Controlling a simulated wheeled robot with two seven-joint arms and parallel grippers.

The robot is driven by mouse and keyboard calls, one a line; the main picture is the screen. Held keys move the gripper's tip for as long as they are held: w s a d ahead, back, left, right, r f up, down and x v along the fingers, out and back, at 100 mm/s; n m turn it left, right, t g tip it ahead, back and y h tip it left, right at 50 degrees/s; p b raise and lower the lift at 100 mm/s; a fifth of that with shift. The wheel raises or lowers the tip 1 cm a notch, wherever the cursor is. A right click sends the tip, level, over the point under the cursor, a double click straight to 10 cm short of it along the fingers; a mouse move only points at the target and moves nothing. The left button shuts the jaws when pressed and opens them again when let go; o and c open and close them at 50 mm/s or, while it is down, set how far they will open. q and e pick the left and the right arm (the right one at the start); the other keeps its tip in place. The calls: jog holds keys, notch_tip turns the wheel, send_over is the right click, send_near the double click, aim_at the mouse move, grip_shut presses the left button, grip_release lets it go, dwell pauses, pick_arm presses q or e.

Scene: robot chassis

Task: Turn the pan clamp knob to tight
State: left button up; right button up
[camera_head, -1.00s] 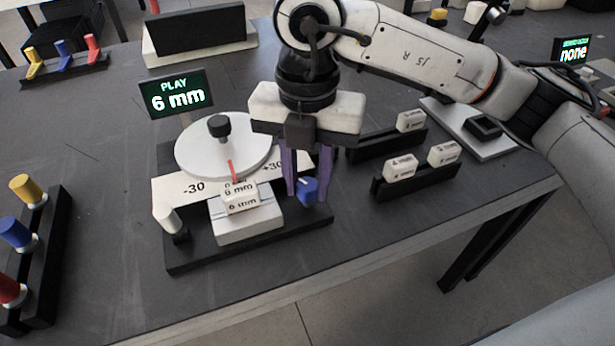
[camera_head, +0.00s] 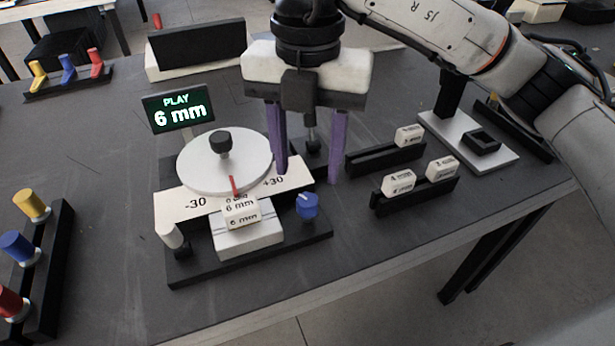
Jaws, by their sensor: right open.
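The fixture (camera_head: 190,268) is a dark base carrying a round white disc (camera_head: 205,178) with a black knob (camera_head: 220,141) on top. A red pointer (camera_head: 233,186) stands over a white scale marked -30 and +30. A blue knob (camera_head: 308,208) with a white mark sits at the base's front right; a white knob (camera_head: 170,236) sits at its front left. No label shows which is the pan clamp knob. My right gripper (camera_head: 308,176) is open and empty, its purple fingers behind and above the blue knob. My left gripper is out of view.
A screen (camera_head: 178,106) reads "PLAY 6 mm". A white block (camera_head: 241,212) marked 6 mm sits at the fixture's front. A dark upright part (camera_head: 312,146) shows between my fingers. Racks with white blocks (camera_head: 398,184) stand right; coloured pegs (camera_head: 32,205) stand left.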

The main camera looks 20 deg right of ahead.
jog(key=shift+r, duration=1.4)
